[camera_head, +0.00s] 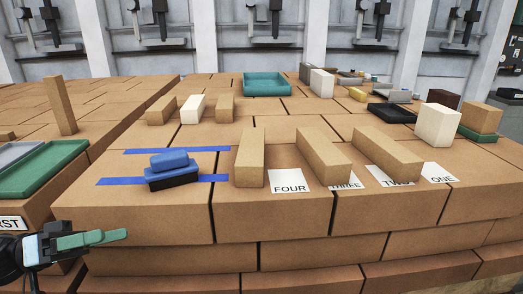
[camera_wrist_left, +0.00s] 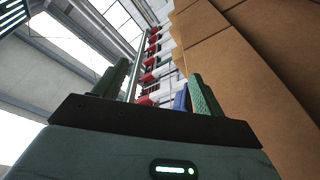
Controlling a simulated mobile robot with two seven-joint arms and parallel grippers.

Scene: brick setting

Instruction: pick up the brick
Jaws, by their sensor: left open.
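Several loose tan bricks lie on a large brick-built platform (camera_head: 130,216); I cannot tell which one the task means. Smaller tan bricks (camera_head: 161,110) (camera_head: 226,108) flank a white block (camera_head: 193,109) farther back. My left gripper (camera_head: 100,239) is at the lower left, in front of the platform's front left corner, apart from every loose brick. Its fingers (camera_wrist_left: 158,92) are open and empty in the left wrist view. My right gripper is not in view.
A blue and black object (camera_head: 172,170) sits between blue tape strips (camera_head: 176,150) nearest my left gripper. A teal tray (camera_head: 267,85) stands at the back and a green tray (camera_head: 45,170) at the left. A white block (camera_head: 437,125) and black tray (camera_head: 391,113) are at the right.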

